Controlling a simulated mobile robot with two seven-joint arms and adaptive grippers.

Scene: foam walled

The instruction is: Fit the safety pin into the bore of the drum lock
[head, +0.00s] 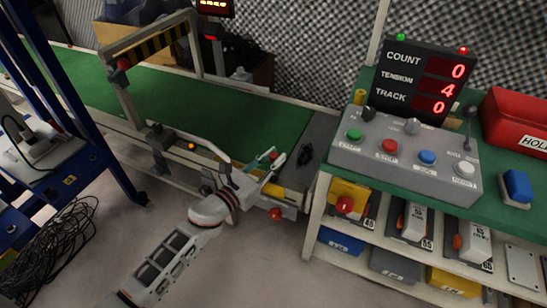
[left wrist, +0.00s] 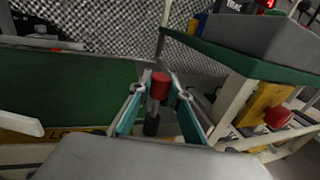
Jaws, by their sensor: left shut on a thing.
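The safety pin has a red head (left wrist: 160,83) and a grey shaft, with a dark part below it in the left wrist view. My left gripper (left wrist: 158,108) is shut on the pin, its teal-lined fingers on either side of the shaft. In the head view the gripper (head: 268,171) is over the near right end of the green conveyor, and the red pin head (head: 273,156) shows small between its fingers. A small black fitting (head: 305,154) lies just right of the gripper on the grey end plate. I cannot clearly make out the drum lock or its bore. My right gripper is out of view.
The green conveyor belt (head: 190,108) runs to the back left under a striped gantry (head: 155,45). A grey control box (head: 415,150) with coloured buttons stands on the right bench. A red knob (head: 275,214) sticks out below the gripper. Blue shelving (head: 75,100) stands left.

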